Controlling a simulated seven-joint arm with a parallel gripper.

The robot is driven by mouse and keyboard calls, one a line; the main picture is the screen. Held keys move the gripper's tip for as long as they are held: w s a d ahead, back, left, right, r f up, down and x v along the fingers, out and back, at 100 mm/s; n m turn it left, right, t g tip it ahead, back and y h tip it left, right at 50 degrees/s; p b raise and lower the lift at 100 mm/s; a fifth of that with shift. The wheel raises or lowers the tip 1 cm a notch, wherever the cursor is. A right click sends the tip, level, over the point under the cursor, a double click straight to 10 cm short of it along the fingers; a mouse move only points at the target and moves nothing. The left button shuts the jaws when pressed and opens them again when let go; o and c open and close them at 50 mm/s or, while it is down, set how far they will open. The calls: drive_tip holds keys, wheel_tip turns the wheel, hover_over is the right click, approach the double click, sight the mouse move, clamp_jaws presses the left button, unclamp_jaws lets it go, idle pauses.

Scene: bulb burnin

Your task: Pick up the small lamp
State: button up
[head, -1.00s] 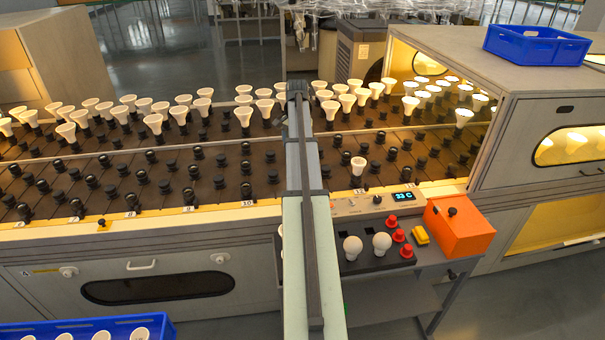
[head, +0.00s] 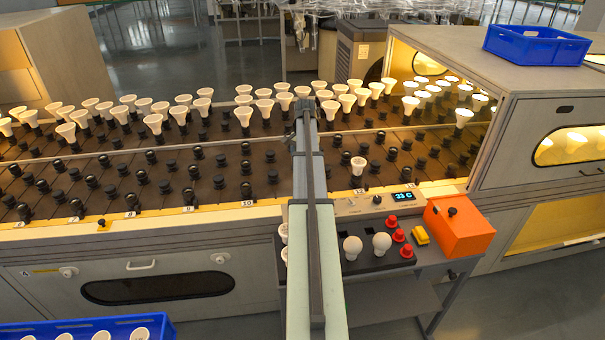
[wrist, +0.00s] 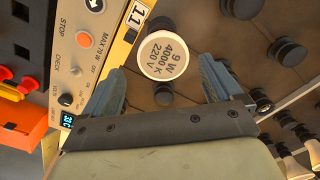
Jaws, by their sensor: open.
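In the wrist view a small white lamp (wrist: 165,56) shows its round face, marked 9 W 4000 K 220 V, beside the number 11 label. My gripper (wrist: 163,78) is open and empty. Its two blue-grey fingers lie on either side of the lamp in the picture, apart from it. In the head view my arm hides the gripper. A single white lamp (head: 358,162) stands upright in the front rows just right of my arm; I cannot tell whether it is the same lamp.
A control panel (head: 368,205) with a 33 C display, two round bulbs (head: 382,241), red buttons and an orange box (head: 458,226) lie in front. Black sockets (wrist: 287,50) surround the lamp. Many lamps stand behind. Blue crates (head: 537,45) sit at back right and front left.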

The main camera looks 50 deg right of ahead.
drive_tip(key=shift+w+a+f, duration=0.15)
drive_tip(key=shift+f, duration=1.15)
drive_tip(key=shift+w+a+f, duration=0.1)
drive_tip(key=shift+w+f, duration=0.05)
drive_tip(key=shift+f, duration=1.15)
drive_tip(key=shift+c, duration=0.2)
drive_tip(key=c, duration=1)
